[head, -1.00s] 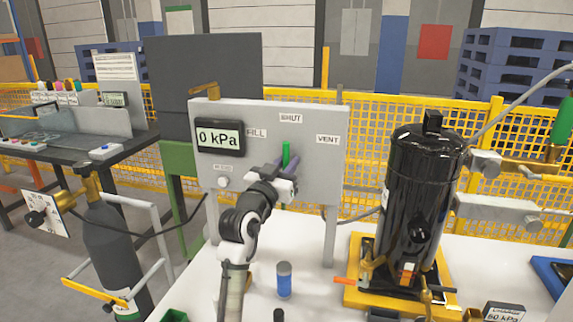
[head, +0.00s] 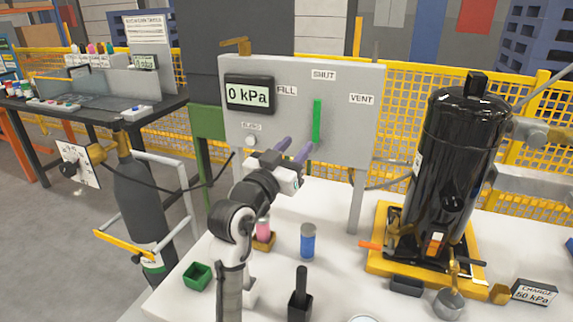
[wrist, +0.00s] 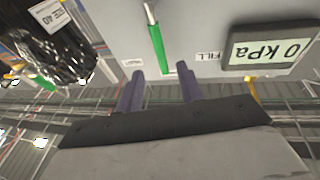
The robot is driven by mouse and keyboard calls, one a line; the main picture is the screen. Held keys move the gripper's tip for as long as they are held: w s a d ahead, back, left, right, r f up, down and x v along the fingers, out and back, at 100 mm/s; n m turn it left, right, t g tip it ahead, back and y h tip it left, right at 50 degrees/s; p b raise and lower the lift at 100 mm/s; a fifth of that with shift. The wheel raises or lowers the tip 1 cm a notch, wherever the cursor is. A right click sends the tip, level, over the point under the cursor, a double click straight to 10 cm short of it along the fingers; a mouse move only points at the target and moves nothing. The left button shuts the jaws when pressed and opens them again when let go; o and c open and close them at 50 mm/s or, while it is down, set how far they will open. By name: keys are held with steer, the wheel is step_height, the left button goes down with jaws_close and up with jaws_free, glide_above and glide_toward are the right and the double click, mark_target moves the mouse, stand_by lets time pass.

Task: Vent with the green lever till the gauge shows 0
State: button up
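The green lever (head: 316,120) stands upright on the grey panel (head: 350,135), its top just below the SHUT label (head: 323,74). The gauge (head: 250,94) on the panel's left reads 0 kPa; the same reading shows upside down in the wrist view (wrist: 268,50). My gripper (head: 297,146) has its two purple fingers apart, below and left of the lever. In the wrist view, the lever (wrist: 157,48) lies beyond the open fingertips (wrist: 160,72), in line with the gap, and nothing is between the fingers.
The FILL label (head: 287,91) and VENT label (head: 361,99) flank the lever. A black tank (head: 453,165) stands right of the panel. A blue cylinder (head: 308,242) and a black holder (head: 300,305) stand on the white table below my arm.

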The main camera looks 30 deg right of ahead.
steer(key=shift+v, duration=1.65)
